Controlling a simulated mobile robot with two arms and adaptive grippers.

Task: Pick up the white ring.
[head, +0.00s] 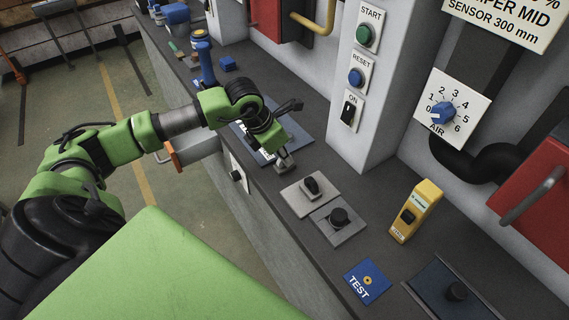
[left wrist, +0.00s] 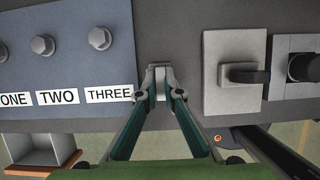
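My left gripper (head: 284,163) is low over the dark bench, just to the near right of the blue plate (head: 292,130). In the left wrist view the fingertips (left wrist: 160,82) are close together on a narrow pale piece, apparently the white ring (left wrist: 160,87) seen edge-on. Its hole does not show, and I cannot tell whether it touches the bench. No other white ring shows. The blue plate (left wrist: 65,60) carries bolt-like pegs and the labels ONE, TWO and THREE. My right gripper is not in view.
A grey switch plate (head: 297,202) and a black knob plate (head: 352,233) sit close to the gripper. A yellow switch box (head: 416,210) and the blue TEST card (head: 358,290) are further right. A panel pillar (head: 375,140) rises behind. An open drawer (head: 195,150) juts from the front.

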